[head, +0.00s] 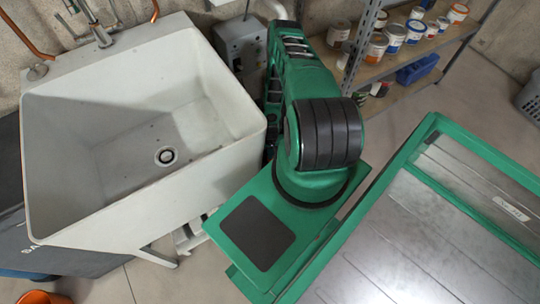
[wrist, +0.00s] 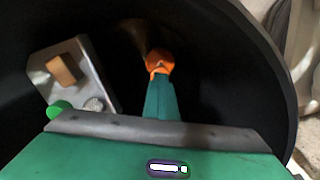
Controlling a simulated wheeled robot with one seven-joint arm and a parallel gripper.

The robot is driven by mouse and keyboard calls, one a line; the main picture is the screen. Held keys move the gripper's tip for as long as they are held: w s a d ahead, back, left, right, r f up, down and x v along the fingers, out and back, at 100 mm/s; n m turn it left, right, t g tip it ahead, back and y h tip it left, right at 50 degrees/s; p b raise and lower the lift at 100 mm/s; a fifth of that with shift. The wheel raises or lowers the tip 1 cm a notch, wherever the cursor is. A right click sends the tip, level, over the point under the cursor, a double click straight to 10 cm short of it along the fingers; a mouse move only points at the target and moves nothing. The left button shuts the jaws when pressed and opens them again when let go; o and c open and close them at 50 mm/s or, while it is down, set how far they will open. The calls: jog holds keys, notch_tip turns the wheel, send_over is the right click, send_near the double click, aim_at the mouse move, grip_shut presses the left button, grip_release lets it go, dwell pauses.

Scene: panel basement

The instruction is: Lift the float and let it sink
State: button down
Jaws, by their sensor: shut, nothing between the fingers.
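My gripper (wrist: 158,66) shows in the wrist view as a narrow green finger pair with orange tips, closed together. It points down into a dark, round, black-walled space. Nothing shows held at the tips. I cannot make out the float for certain; the inside around the tips is very dark. In the head view my arm reaches away between the sink and the shelf, and my gripper is hidden there.
A large pale sink (head: 120,185) stands to the left of my arm, close to it. A grey box (head: 240,45) is behind. A metal shelf with paint cans (head: 376,48) and a blue bin (head: 417,69) stands at the back right. An orange bucket (head: 44,297) is at lower left.

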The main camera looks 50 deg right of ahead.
dwell(0.5)
jog(key=c, duration=1.4)
grip_release()
notch_tip(320, 180, up, 11)
jog(key=shift+f, duration=0.15)
